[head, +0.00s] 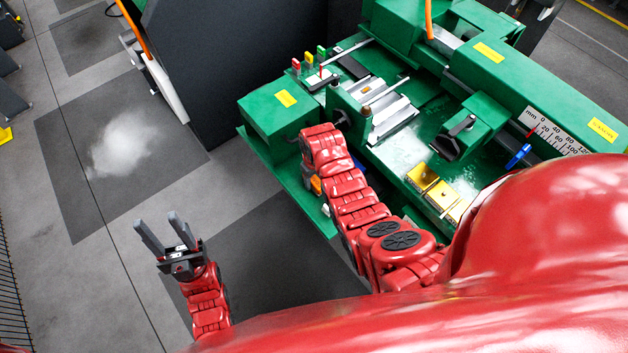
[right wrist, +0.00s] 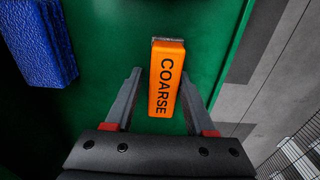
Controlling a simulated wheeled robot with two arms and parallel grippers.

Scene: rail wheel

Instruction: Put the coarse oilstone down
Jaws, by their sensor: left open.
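The coarse oilstone is an orange block marked COARSE (right wrist: 165,88) with a grey end, in the right wrist view. It lies on the green surface of the machine (right wrist: 110,50). My right gripper (right wrist: 160,73) is open, with one finger on each side of the block. A gap shows at the left finger; the right fingertip is close to the block's edge. In the head view a bit of the orange block (head: 316,185) shows beside my right arm, which hides the gripper. My left gripper (head: 159,221) is open and empty over the floor, away from the machine.
A blue block (right wrist: 38,42) lies left of the oilstone in the right wrist view. The green ledge ends to the right, with grey floor beyond. In the head view, a green box (head: 270,122), brass-coloured blocks (head: 421,178) and a scale (head: 556,132) are on the machine.

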